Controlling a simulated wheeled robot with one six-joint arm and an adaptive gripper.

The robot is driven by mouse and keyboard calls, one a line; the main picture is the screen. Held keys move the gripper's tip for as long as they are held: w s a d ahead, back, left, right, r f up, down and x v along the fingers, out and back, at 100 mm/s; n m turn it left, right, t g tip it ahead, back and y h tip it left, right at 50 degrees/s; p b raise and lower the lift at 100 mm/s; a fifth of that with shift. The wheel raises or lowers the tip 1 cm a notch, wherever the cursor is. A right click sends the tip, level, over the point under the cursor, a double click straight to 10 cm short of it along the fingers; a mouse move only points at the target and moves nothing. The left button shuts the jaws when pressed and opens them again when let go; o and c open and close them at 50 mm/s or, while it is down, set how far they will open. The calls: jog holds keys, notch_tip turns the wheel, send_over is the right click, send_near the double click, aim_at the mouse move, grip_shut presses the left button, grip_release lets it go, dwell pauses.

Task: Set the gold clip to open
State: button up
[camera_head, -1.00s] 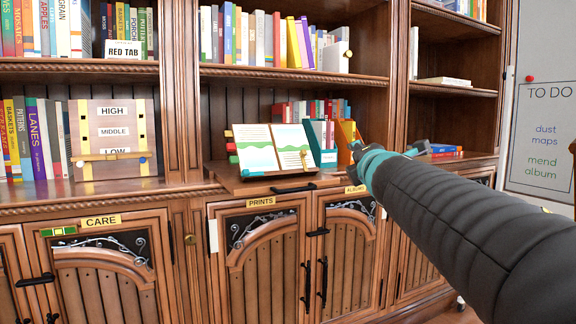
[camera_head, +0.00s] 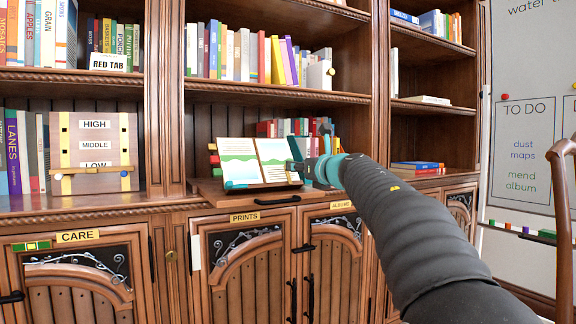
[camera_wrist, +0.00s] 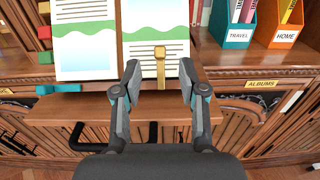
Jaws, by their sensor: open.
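An open book (camera_head: 252,160) with green and white pages stands tilted on a dark stand on the pull-out shelf. It also shows in the wrist view (camera_wrist: 84,62). The gold clip (camera_wrist: 160,54) sits upright over the lower part of the right page in the wrist view. I cannot make it out clearly in the head view, where my gripper covers that corner. My gripper (camera_wrist: 160,73) is open and empty, one fingertip on each side of the clip's lower end in the picture. Whether it touches the clip, I cannot tell. My gripper is at the book's right edge in the head view (camera_head: 300,168).
A teal clip (camera_wrist: 45,89) is at the book's lower left. A teal TRAVEL box (camera_wrist: 238,30) and an orange HOME box (camera_wrist: 284,32) stand to the right. The pull-out shelf (camera_wrist: 90,107) has a black handle below. Cabinet doors and a chair (camera_head: 562,180) lie around.

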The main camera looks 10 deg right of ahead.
aim_at(289, 173)
jog(key=shift+p+x, duration=0.45)
jog(key=shift+x, duration=3.05)
grip_shut()
